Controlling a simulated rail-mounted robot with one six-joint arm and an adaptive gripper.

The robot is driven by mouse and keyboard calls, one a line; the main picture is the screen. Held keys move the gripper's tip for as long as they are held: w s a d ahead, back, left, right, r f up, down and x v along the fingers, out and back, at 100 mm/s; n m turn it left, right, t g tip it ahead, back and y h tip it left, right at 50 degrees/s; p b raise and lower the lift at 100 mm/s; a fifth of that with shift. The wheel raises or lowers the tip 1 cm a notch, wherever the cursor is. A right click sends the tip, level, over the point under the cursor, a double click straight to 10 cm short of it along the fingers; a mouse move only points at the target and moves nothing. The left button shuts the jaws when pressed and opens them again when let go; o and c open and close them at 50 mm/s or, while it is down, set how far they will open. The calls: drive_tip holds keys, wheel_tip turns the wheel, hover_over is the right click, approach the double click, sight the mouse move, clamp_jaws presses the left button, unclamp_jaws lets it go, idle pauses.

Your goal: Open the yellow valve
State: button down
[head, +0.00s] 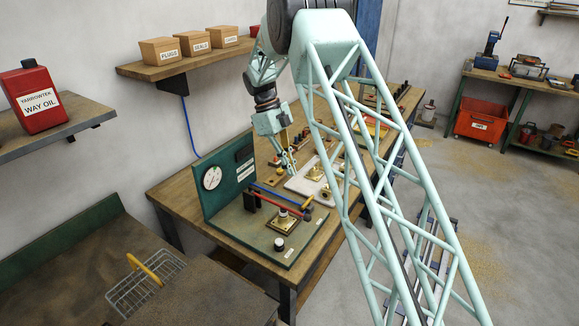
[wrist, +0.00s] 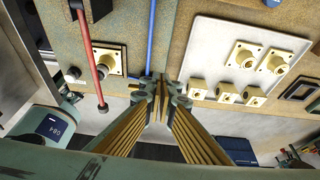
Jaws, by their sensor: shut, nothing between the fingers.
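My gripper (head: 291,168) hangs pointing down over the workbench, beyond the green gauge board. In the wrist view the gripper's fingers (wrist: 162,90) are together with nothing between them. A small yellow handle (head: 307,202), which looks like the yellow valve, sits at the right end of the board, near the ends of the blue and red rods. My gripper is apart from it, farther back on the bench. I cannot make out the yellow handle clearly in the wrist view.
The green board (head: 225,165) carries a gauge (head: 211,178), a red rod (head: 275,207) and a blue rod (head: 270,191). The red rod (wrist: 88,50) and blue rod (wrist: 208,35) also show in the wrist view. A white plate with brass fittings (wrist: 240,60) lies beside the gripper.

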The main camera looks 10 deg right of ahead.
sight(308, 202)
drive_tip(key=x, duration=0.7)
drive_tip(key=shift+s+d, duration=0.2)
drive_tip(key=shift+d, duration=0.1)
drive_tip(key=shift+s+d, duration=1.15)
drive_tip(key=shift+d, duration=0.05)
